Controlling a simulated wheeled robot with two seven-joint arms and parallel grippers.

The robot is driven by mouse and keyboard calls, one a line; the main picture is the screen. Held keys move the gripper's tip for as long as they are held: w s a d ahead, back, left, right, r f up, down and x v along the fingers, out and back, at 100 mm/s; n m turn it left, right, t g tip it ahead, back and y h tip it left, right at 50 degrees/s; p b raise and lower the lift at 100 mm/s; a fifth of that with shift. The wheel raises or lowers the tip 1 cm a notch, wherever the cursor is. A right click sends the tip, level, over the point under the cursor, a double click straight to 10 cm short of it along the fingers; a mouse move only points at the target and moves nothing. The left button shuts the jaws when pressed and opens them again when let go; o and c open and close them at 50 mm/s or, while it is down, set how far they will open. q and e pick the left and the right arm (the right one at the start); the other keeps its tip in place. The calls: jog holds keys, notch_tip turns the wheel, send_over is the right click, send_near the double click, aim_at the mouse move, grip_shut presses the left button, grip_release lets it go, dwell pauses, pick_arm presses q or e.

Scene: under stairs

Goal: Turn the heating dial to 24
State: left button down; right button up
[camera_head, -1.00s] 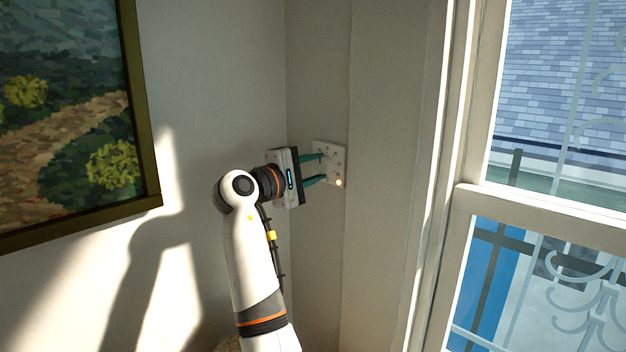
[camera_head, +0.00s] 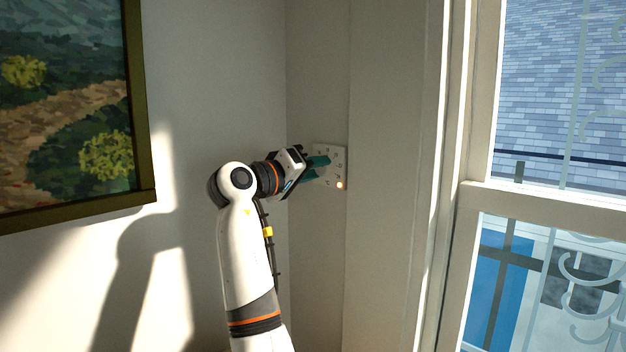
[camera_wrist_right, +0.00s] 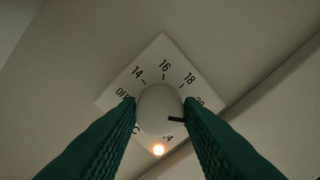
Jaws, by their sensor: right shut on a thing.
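The heating dial is a round white knob (camera_wrist_right: 158,112) on a square white plate (camera_head: 338,160) on the wall. In the right wrist view the plate (camera_wrist_right: 165,52) looks tilted, with OFF, 14, 16, 18, 20 and 24 around the knob. The knob's black mark points right and slightly down, between 20 and 24, towards my right finger, which hides the scale there. My right gripper (camera_head: 321,167) is shut on the knob, with one green finger on each side of it. In the head view the fingers hide the knob. My left gripper is not in view.
An orange lamp (camera_head: 339,185) glows at the plate's lower corner. A framed painting (camera_head: 150,198) hangs on the left wall. A window with a white frame (camera_head: 530,205) is on the right. The wall around the plate is bare.

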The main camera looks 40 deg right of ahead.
jog(key=m+b, duration=0.1)
jog(key=m, duration=0.1)
jog(key=m+b, duration=0.1)
jog(key=m, duration=0.1)
jog(key=m+b, duration=0.1)
jog(key=m, duration=0.1)
jog(key=shift+f+m, duration=0.25)
jog(key=shift+m, duration=0.05)
jog(key=m+b, duration=0.1)
jog(key=m, duration=0.2)
jog(key=shift+s+m+b, duration=0.1)
jog(key=shift+m+b, duration=0.55)
jog(key=shift+m, duration=1.15)
jog(key=o, duration=1)
jog(key=shift+r, duration=0.1)
jog(key=shift+c, duration=0.2)
jog(key=shift+r, duration=0.1)
jog(key=s+a+b, duration=0.1)
jog(key=a+b, duration=0.1)
jog(key=a, duration=1)
jog(key=shift+b, duration=0.4)
